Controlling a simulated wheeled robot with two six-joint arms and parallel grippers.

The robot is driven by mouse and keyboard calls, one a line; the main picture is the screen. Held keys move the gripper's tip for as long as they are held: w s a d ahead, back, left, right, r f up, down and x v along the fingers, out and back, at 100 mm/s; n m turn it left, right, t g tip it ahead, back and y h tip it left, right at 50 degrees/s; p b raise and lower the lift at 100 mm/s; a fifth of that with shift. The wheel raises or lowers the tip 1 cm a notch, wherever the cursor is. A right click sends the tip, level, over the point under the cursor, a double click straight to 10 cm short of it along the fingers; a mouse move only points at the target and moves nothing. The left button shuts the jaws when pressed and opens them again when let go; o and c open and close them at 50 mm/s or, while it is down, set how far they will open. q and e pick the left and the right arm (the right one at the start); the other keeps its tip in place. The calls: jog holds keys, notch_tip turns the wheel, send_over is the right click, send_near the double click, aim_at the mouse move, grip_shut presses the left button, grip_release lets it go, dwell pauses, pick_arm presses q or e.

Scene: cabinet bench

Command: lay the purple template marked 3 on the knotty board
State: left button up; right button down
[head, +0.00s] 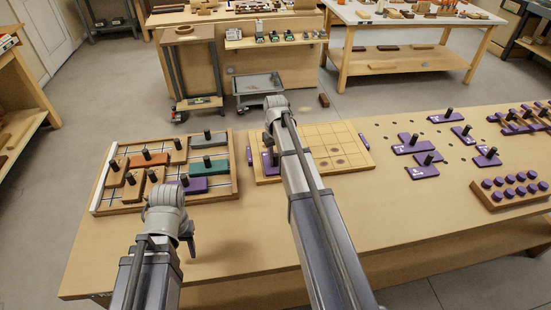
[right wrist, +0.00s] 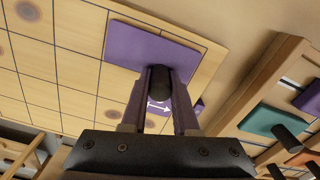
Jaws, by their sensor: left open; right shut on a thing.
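The knotty board (head: 330,138) is a pale wooden board with a dark grid and brown knots, lying mid-bench. It fills the left of the right wrist view (right wrist: 45,65). My right gripper (right wrist: 160,80) is shut on the black knob of a purple template (right wrist: 135,45). The template is over the board's edge area; I cannot tell whether it touches. A white mark shows on it, but I cannot read a number. In the head view my right arm partly hides this template (head: 270,160). My left gripper (head: 190,245) is open and empty above the bench's front left.
A framed tray (head: 104,193) with orange, teal, purple and wooden knobbed pieces stands left of the board. Several purple templates (head: 412,146) lie to the right, beside a wooden block with purple pegs (head: 500,200). The bench front is clear.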

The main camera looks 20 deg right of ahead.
jog(key=c, duration=0.6)
grip_release()
jog(key=shift+o, duration=0.4)
jog(key=o, duration=0.3)
pick_arm(q)
notch_tip(320, 180, up, 8)
jog(key=p, duration=0.8)
pick_arm(e)
jog(key=shift+r, duration=3.95)
